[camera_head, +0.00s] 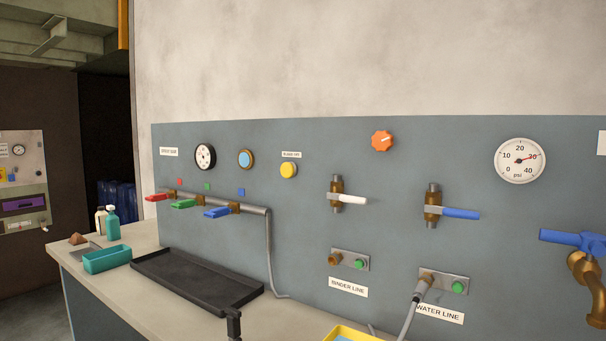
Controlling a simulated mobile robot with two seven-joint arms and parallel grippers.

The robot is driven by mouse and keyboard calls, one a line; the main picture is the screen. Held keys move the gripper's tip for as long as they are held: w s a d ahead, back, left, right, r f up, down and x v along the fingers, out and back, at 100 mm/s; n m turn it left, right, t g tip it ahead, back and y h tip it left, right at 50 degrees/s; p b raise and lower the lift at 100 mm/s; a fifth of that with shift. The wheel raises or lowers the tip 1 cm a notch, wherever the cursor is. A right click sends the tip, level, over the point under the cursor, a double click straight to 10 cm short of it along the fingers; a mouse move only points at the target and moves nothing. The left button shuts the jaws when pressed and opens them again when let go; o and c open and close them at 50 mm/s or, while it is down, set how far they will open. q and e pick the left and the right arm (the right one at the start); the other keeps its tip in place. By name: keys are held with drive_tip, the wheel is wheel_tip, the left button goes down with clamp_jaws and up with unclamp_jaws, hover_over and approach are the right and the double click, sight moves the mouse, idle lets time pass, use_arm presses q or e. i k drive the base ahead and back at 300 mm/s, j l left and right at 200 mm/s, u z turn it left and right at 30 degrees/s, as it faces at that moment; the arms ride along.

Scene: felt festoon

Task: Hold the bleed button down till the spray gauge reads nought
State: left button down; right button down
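The yellow bleed button (289,170) sits on the grey-blue wall panel under a small label that seems to read bleed off. Nothing touches it. A small black-rimmed gauge (204,157) is to its left, beside a label too small to read surely; it may be the spray gauge. Its needle is too small to read. Neither gripper shows clearly. A small black upright part (233,324) stands at the bottom edge, and I cannot tell what it is.
Red (158,197), green (184,204) and blue (217,212) valve handles stick out below the small gauge. A black tray (196,277), teal tub (107,259) and bottle (113,226) are on the counter. An orange knob (382,141) and white-handled valve (348,199) are right of the button.

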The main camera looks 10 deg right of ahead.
sight(287, 169)
drive_tip(key=i+j+z, duration=0.15)
drive_tip(key=z, duration=0.15)
drive_tip(key=j+z, duration=0.35)
drive_tip(key=i+j+z, duration=0.15)
drive_tip(key=j, duration=0.25)
drive_tip(key=j+z, duration=0.1)
drive_tip(key=j, duration=0.3)
drive_tip(key=i+j, duration=0.1)
drive_tip(key=j, duration=0.65)
drive_tip(key=i+j+z, duration=0.1)
drive_tip(key=j, duration=0.7)
drive_tip(key=i+j, duration=0.1)
drive_tip(key=j, duration=0.65)
drive_tip(key=z, duration=0.05)
